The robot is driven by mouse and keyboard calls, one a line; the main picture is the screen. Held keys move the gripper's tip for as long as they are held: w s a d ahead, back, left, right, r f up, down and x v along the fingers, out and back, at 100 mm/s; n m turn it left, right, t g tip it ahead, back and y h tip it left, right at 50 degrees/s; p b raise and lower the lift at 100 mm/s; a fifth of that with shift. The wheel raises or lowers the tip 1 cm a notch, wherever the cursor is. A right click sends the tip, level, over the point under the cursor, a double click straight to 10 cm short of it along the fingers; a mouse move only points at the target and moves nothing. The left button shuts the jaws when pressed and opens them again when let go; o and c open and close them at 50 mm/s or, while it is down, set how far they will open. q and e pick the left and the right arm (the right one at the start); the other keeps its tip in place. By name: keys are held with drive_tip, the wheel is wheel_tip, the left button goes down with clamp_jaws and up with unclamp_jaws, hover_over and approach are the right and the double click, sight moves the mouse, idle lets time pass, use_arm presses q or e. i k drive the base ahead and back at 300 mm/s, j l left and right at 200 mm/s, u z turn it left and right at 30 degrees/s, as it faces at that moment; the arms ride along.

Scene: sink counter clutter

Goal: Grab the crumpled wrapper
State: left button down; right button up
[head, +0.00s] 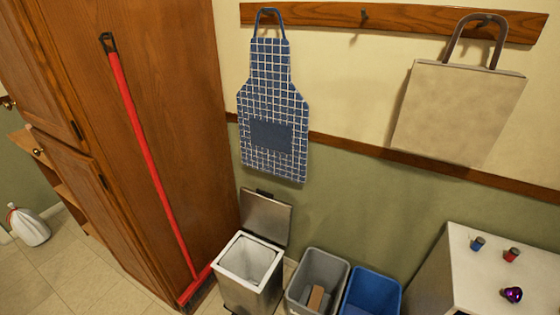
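A small, shiny purple crumpled thing (512,295), which looks like the crumpled wrapper, lies on the white top (480,285) of a cabinet at the lower right. It sits apart from two small cylinders on the same top, a blue one (478,243) and a red one (511,254). Neither of my grippers is in view.
Left of the white cabinet stand a blue bin (365,280), a grey bin (330,263) with brown pieces inside, and an open-lidded white-lined bin (225,270). A red-handled broom (140,140) leans on the wooden cupboard. An apron (265,90) and bag (455,110) hang above.

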sight(514, 293)
drive_tip(key=z, duration=1.8)
